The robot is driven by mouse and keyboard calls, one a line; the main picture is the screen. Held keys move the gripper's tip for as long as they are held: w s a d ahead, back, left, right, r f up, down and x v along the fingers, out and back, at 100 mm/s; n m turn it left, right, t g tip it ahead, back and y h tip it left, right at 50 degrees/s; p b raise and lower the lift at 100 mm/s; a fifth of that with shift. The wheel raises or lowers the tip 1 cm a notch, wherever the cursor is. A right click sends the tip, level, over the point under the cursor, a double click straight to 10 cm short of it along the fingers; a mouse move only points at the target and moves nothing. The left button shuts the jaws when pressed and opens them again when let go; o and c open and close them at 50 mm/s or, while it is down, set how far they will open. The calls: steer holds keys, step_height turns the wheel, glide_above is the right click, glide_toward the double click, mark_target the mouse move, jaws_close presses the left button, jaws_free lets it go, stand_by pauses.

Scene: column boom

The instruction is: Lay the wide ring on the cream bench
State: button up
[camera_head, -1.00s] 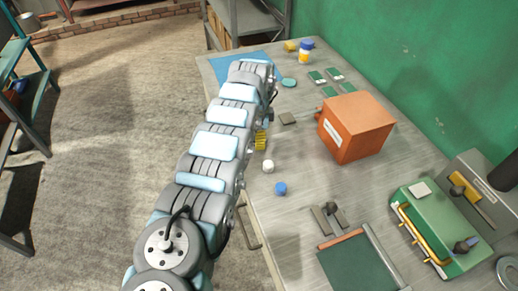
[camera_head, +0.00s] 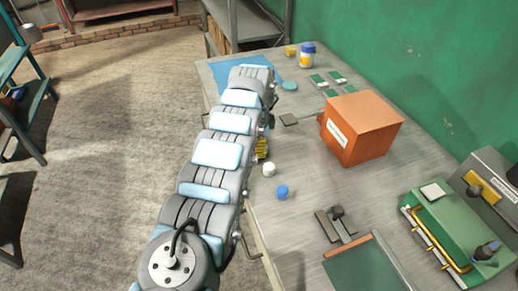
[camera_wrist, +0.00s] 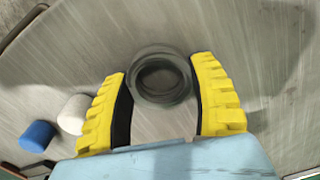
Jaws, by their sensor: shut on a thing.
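The wide ring (camera_wrist: 160,99) is dark grey and round, with an open middle, in the wrist view. My gripper (camera_wrist: 160,70) has its two yellow fingers on either side of the ring and is shut on it. In the head view only a bit of my yellow gripper (camera_head: 262,149) shows beside my arm, and the ring is hidden there. The gripper is over the near left edge of a long bench (camera_head: 305,178). Its top looks pale grey, with a paler front edge; no other clearly cream bench shows. I cannot tell how high the ring is above the surface.
A white cap (camera_head: 269,169) and a blue cap (camera_head: 282,192) stand close to the gripper; they also show at left in the wrist view. An orange box (camera_head: 360,130) stands behind. A green machine (camera_head: 455,235) is at right. Bare top lies between caps and box.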

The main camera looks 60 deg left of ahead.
steer(key=o, duration=1.2)
step_height(320, 180, up, 12)
steer(key=p, duration=0.3)
steer(key=shift+r, duration=0.1)
